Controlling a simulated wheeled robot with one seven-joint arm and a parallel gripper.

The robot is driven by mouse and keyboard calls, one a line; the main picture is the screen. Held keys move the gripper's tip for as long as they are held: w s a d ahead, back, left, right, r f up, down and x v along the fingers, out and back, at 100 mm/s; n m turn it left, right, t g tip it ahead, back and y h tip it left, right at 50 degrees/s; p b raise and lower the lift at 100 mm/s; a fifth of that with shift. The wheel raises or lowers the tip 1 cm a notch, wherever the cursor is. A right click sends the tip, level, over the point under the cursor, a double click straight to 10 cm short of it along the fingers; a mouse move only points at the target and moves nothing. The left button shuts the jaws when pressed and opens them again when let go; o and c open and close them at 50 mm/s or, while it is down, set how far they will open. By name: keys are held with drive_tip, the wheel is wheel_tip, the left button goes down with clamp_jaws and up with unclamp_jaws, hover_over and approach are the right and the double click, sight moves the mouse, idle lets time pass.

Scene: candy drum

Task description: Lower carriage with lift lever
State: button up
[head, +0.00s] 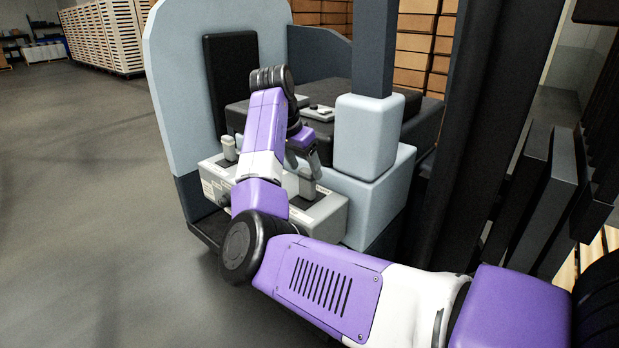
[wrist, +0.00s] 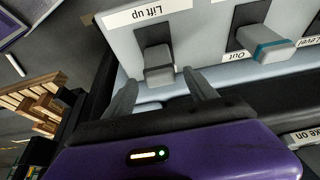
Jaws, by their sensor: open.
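The lift lever (wrist: 159,68) is a grey handle in a dark slot beside a "Lift up" label in the wrist view. My gripper (wrist: 162,88) is open, with one finger on each side of the lever's near end. I cannot tell whether either finger touches it. In the head view my gripper (head: 303,160) points down over the control panel (head: 318,215), close above a grey lever (head: 308,184). My arm hides the middle of the panel. The carriage cannot be made out clearly in either view.
A second lever with a teal band (wrist: 266,46), by an "Out" label, stands right of the lift lever in the wrist view. A grey column (head: 372,140) and dark mast (head: 475,130) stand right of my gripper. Open floor (head: 90,190) lies left.

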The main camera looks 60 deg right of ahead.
sight(310, 180)
drive_tip(key=shift+p+x, duration=0.5)
drive_tip(key=shift+x, duration=2.65)
drive_tip(key=shift+r, duration=0.1)
clamp_jaws()
